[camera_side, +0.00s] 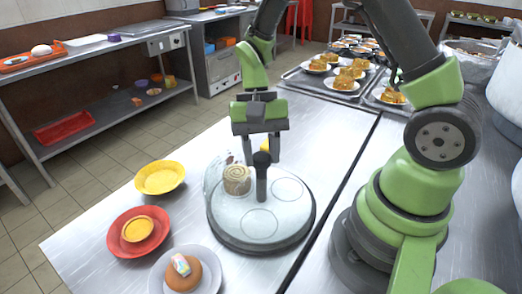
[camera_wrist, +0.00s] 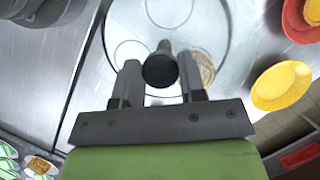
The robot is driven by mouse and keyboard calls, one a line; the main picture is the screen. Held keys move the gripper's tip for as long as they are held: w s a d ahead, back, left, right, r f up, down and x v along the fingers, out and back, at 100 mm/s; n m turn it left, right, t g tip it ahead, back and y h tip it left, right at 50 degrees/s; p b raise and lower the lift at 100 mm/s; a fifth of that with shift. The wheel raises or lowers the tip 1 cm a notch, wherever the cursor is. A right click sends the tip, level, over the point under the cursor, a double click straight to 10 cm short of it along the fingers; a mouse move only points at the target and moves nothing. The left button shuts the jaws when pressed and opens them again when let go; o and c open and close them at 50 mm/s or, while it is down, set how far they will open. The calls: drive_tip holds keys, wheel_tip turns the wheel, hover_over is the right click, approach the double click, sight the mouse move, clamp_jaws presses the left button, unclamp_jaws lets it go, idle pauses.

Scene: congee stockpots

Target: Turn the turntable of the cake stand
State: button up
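The cake stand's round turntable (camera_side: 288,222) sits on the steel table, pale on top with circle outlines and a dark rim. It also fills the upper middle of the wrist view (camera_wrist: 205,28). A dark upright handle (camera_side: 261,188) rises from its middle; its round top shows in the wrist view (camera_wrist: 160,68). A rolled pastry (camera_side: 237,180) sits on the turntable, left of the handle. My gripper (camera_side: 260,153) points down over the turntable, its fingers apart. In the wrist view the handle top lies between the fingers (camera_wrist: 159,78); contact cannot be told.
Left of the turntable are a yellow dish (camera_side: 160,177), a red plate (camera_side: 120,240) with a yellow tart, and a plate (camera_side: 208,264) with a bun. Trays (camera_side: 312,85) of plated food stand at the back. Pots (camera_side: 505,85) are at the right.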

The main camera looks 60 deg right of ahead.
clamp_jaws()
drive_tip(key=shift+n, duration=0.6)
drive_tip(key=shift+n+g+h, duration=0.6)
drive_tip(key=shift+n+h, duration=0.4)
drive_tip(key=shift+n, duration=1.3)
drive_tip(key=shift+a+n+h, duration=0.1)
drive_tip(key=shift+n+h, duration=0.45)
drive_tip(key=shift+n, duration=0.9)
drive_tip(key=shift+a+n+h, duration=0.1)
drive_tip(key=shift+n+h, duration=0.45)
drive_tip(key=shift+n, duration=0.9)
drive_tip(key=shift+n+t+h, duration=0.25)
drive_tip(key=shift+n+h, duration=0.3)
drive_tip(key=shift+n, duration=1)
drive_tip(key=shift+n+t+h, duration=0.25)
drive_tip(key=shift+n+h, duration=0.3)
drive_tip(key=shift+n, duration=1)
drive_tip(key=shift+n+t+h, duration=0.25)
drive_tip(key=shift+n+t, duration=0.2)
drive_tip(key=shift+n, duration=0.8)
drive_tip(key=shift+n+t+h, duration=0.25)
drive_tip(key=shift+n+t, duration=0.2)
drive_tip(key=shift+n, duration=1.4)
